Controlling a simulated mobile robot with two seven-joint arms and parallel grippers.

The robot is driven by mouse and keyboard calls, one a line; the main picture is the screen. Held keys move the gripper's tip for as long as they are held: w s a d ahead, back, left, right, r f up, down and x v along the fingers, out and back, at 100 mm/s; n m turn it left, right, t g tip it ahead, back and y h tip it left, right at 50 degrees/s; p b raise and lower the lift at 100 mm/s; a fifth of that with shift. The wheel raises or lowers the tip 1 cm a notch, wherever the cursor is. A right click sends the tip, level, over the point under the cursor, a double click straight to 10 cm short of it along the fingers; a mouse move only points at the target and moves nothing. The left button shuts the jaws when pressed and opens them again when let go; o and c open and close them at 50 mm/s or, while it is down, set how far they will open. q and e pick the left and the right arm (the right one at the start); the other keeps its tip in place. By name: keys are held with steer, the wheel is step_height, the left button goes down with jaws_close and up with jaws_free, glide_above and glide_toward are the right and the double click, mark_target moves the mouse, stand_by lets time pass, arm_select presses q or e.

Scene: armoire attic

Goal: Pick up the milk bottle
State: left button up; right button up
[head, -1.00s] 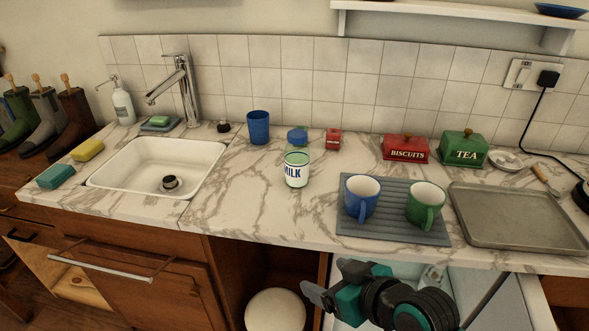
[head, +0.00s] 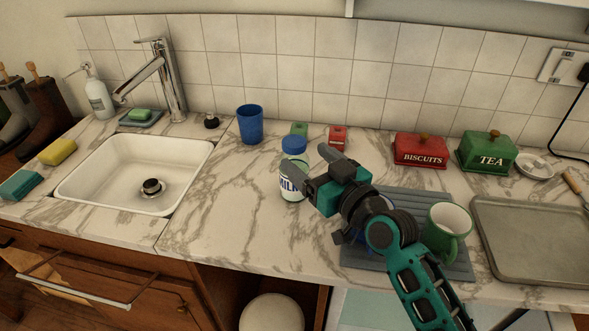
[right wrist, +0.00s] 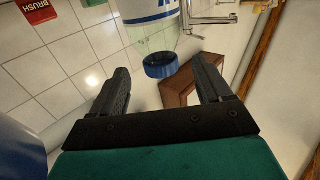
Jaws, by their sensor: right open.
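The milk bottle (head: 292,188) stands upright on the marble counter, with a white label, blue MILK lettering and a blue cap (head: 294,145). My right gripper (head: 307,162) is open at its upper right side and partly covers it in the head view. In the right wrist view the bottle (right wrist: 150,35) shows upside down, its cap beyond the open jaws (right wrist: 163,82) and nothing between the fingers. I cannot tell whether a finger touches it. My left gripper is not in view.
A blue cup (head: 249,124) stands behind left of the bottle, and a red box (head: 337,136) behind right. A green mug (head: 446,232) and a mostly hidden blue mug stand on the grey mat (head: 455,266). A sink (head: 105,188) lies left. Counter left of the bottle is clear.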

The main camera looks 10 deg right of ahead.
mark_target(301, 154)
steer(key=x, duration=0.5)
steer(key=shift+w+a, duration=0.1)
steer(key=shift+w, duration=0.15)
jaws_close()
stand_by(0.5)
